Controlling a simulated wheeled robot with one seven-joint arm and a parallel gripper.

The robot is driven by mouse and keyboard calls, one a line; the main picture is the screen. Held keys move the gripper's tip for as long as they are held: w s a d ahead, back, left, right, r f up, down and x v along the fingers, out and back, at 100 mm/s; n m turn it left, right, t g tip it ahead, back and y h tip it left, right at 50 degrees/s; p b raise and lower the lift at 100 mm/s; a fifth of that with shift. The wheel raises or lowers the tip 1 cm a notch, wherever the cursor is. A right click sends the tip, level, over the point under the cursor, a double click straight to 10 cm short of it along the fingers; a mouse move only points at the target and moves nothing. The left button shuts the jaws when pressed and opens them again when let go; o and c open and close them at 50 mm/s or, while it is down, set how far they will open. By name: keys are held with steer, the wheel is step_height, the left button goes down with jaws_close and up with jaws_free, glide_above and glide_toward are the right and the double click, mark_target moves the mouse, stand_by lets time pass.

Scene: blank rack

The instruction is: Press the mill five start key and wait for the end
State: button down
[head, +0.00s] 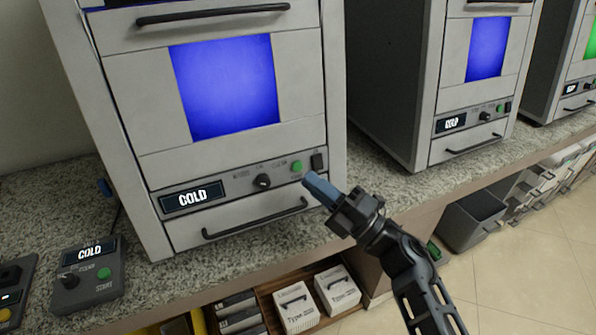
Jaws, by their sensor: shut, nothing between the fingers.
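A grey machine (225,150) with a blue-lit window stands in front of me; its display (192,198) reads COLD. Its lower panel has a black knob (263,182), a green round key (297,166) and a black switch (318,161). My gripper (310,180) is shut and empty, its blue-grey fingertips just below and right of that green key; I cannot tell if they touch the panel. A small control box (88,280) at left on the counter also reads COLD, with a knob and a green key (104,273) marked START. The label above its display is too small to read surely.
A similar blue-windowed machine (465,130) reading COLD stands to the right, and another with a green window (590,45) beyond. The speckled counter (390,195) is clear between machines. White boxes (297,305) sit on a shelf below; a grey bin (472,222) stands right.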

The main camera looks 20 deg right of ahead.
mark_target(297, 166)
steer(key=shift+w+f+b, duration=0.2)
steer(key=shift+w, duration=0.55)
steer(key=shift+w+f+b, duration=0.15)
steer(key=shift+w+b, duration=0.05)
steer(key=shift+w, duration=0.5)
steer(key=shift+w, duration=0.15)
stand_by(0.9)
steer(key=shift+w, duration=0.25)
